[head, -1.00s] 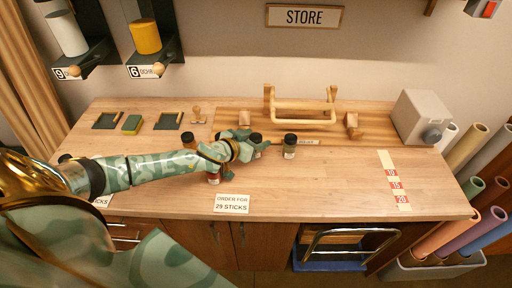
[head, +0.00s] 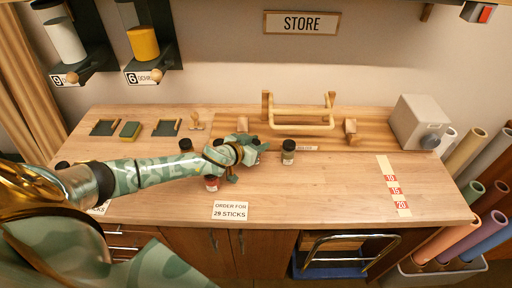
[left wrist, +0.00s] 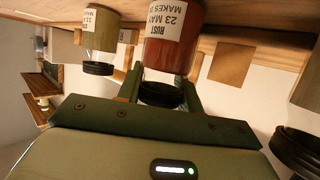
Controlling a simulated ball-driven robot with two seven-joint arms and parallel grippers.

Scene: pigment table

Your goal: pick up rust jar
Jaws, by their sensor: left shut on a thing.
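The rust jar (left wrist: 172,40) fills the top middle of the left wrist view, inverted there, with its white label and dark lid showing. My left gripper (left wrist: 160,88) is shut on it, with a dark green finger on each side. In the head view my left gripper (head: 248,155) is over the middle of the table and hides much of what it holds. A dark-lidded jar shows just beside its fingers there. My right gripper is not in view.
An olive jar (head: 288,152) stands right of the gripper, and another dark-lidded jar (head: 186,146) behind my forearm. A red jar (head: 211,184) stands in front of the arm. An order card (head: 230,210) is at the front edge. The table's right middle is clear.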

